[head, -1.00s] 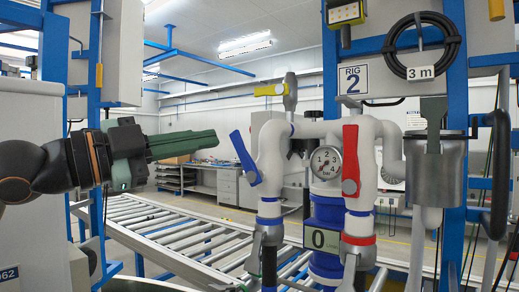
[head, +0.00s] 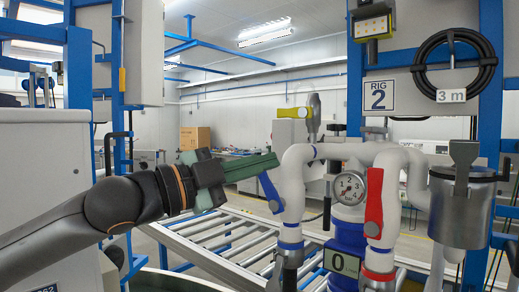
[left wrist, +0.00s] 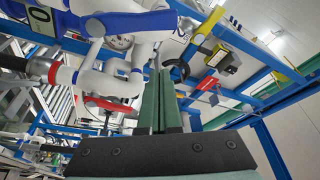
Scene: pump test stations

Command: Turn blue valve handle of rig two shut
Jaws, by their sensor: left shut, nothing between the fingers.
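The blue valve handle (head: 270,193) of rig two sits on the left white pipe, slanting with its upper end to the left. My left gripper (head: 276,160) is shut and empty, its green fingers reaching right, with their tips just above the handle's upper end. I cannot tell whether they touch it. In the left wrist view the shut fingers (left wrist: 161,75) point toward the white pipes, and the long blue handle (left wrist: 125,25) appears close at the top. The rig two sign (head: 379,95) is on the panel behind. My right gripper is out of view.
A red handle (head: 373,200) sits on the right white pipe, with a gauge (head: 349,187) between the pipes. A yellow handle (head: 292,113) is above the left pipe. A roller conveyor (head: 215,243) runs below.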

